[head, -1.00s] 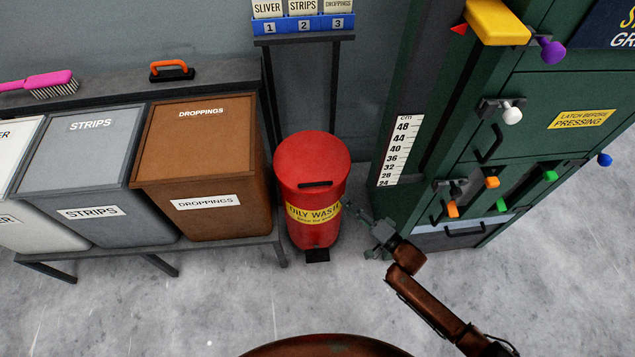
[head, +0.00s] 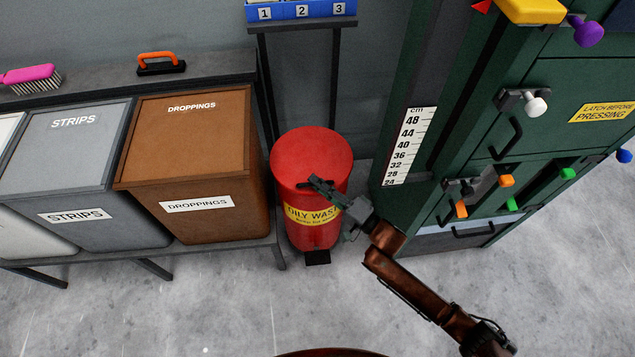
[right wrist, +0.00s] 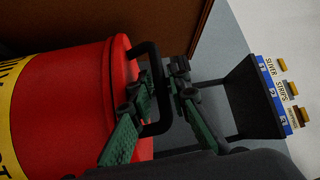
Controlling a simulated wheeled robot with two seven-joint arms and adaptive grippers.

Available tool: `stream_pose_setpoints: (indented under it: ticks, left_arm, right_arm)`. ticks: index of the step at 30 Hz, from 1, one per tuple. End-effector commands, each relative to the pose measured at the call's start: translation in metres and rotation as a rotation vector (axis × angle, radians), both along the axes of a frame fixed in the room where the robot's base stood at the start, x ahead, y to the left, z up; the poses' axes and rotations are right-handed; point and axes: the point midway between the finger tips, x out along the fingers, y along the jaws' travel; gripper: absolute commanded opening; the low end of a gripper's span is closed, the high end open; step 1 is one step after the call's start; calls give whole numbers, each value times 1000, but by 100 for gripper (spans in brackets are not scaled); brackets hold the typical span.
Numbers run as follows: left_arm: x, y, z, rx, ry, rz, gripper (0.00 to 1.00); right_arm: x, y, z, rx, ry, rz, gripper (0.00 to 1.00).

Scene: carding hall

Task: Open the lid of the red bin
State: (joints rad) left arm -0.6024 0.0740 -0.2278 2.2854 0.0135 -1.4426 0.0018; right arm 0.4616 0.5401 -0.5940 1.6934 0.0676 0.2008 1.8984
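The red bin (head: 310,158) stands upright on the floor with its round red lid shut. A black handle (right wrist: 159,90) sticks out from the front of the lid; in the head view my gripper partly hides it. A yellow "oily waste" label wraps the body, and a black pedal (head: 317,257) is at its foot. My right gripper (head: 330,207) is at the bin's front. In the right wrist view its fingers (right wrist: 165,80) are spread, one on each side of the handle bar, with a gap showing. Whether a finger touches the handle I cannot tell. My left gripper is not in view.
A brown droppings bin (head: 188,145) and a grey strips bin (head: 75,150) stand on a low stand to the left. A green machine (head: 540,105) with knobs and handles rises close on the right. The floor in front is clear.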

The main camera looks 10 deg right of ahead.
Motion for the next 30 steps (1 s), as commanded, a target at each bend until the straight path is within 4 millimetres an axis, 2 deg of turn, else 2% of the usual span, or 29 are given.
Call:
stream_pose_setpoints:
  ticks: [8,15,30]
  left_arm:
    - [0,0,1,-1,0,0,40]
    - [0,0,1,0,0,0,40]
    - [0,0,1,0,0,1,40]
  right_arm:
    - [1,0,1,-1,-1,0,16]
    - [1,0,0,0,0,-1,0]
    - [1,0,0,0,1,-1,0]
